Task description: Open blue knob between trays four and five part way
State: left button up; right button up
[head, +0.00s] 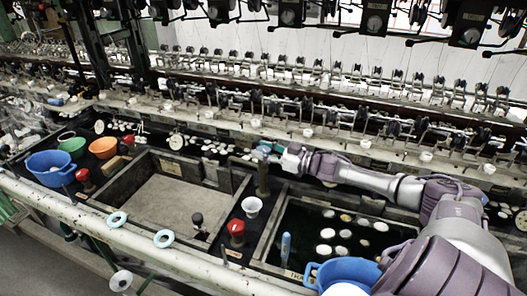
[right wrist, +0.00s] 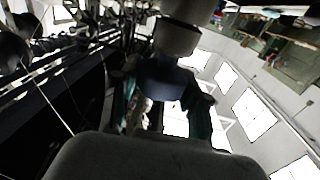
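My right arm reaches in from the right in the head view. Its gripper (head: 268,151) is at the back of the basins, over the divider between the dry tray (head: 170,190) and the dark water tray with white cocoons (head: 375,215). In the right wrist view a dull blue knob (right wrist: 165,80) on a grey post sits between the teal fingers of the right gripper (right wrist: 164,112). The knob fills the gap, with a finger against each side. In the head view the gripper largely hides the knob. My left gripper is not in view.
Red knobs (head: 236,228) (head: 84,175) stand along the front dividers. A blue basket (head: 345,272) is at the front. Reeling machinery (head: 330,100) runs along the back.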

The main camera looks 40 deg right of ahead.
jog(key=o, duration=0.4)
jog(key=shift+o, duration=0.2)
jog(key=v, duration=1.2)
dwell(0.4)
